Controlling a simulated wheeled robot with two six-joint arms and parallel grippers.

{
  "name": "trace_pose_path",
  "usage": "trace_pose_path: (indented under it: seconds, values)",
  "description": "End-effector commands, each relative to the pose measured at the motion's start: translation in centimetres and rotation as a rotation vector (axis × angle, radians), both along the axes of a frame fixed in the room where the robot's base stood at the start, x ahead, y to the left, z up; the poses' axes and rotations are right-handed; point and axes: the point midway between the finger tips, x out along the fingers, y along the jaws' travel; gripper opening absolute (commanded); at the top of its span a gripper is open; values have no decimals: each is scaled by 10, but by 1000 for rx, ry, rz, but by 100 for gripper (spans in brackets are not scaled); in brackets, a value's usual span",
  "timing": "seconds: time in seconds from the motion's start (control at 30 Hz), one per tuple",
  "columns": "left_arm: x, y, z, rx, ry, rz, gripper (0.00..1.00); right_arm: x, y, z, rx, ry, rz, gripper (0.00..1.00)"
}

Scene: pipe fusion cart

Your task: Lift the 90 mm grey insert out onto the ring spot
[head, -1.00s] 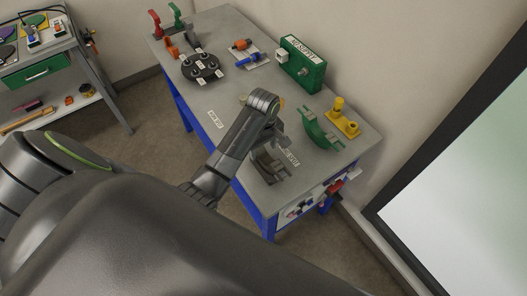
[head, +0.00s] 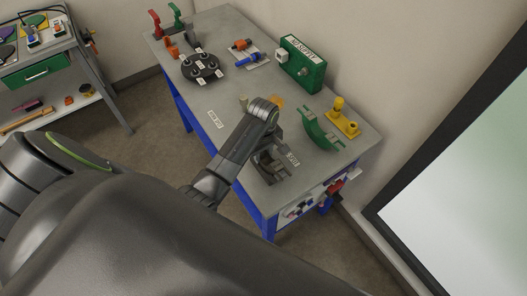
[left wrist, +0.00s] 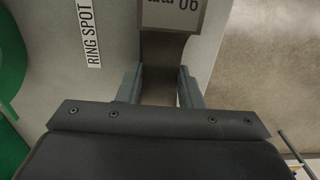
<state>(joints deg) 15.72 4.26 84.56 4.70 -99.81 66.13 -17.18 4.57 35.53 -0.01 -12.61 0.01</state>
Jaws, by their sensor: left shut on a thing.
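My left gripper (left wrist: 160,88) is shut on the grey insert (left wrist: 160,55), whose grey-brown body lies between the two fingers in the left wrist view. A pale label reading 90 mm shows upside down on it at the top of that view. In the head view the insert (head: 270,168) is a dark shape under my left wrist, near the table's front right edge, partly hidden by the gripper. I cannot tell whether it touches the table. My right gripper is not in view.
A green curved cradle (head: 322,130) and a yellow fitting (head: 342,118) stand right of the gripper. A green box (head: 301,65) stands at the back. A black round holder (head: 202,68) sits farther left. The table's middle left is mostly clear.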

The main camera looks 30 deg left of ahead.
Motion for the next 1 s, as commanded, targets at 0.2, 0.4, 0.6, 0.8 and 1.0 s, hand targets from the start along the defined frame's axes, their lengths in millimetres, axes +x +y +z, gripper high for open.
trace_pose_path:
  seconds: [0.2,0.4,0.6,0.8,1.0]
  values:
    - [1,0,1,0,-2,0,0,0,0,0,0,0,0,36]
    - [1,0,6,0,-2,0,0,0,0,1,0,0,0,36]
    - [1,0,14,0,-4,0,0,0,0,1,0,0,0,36]
    - [1,0,22,0,-4,0,0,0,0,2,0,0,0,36]
    - [1,0,29,1,-3,0,0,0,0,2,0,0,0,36]
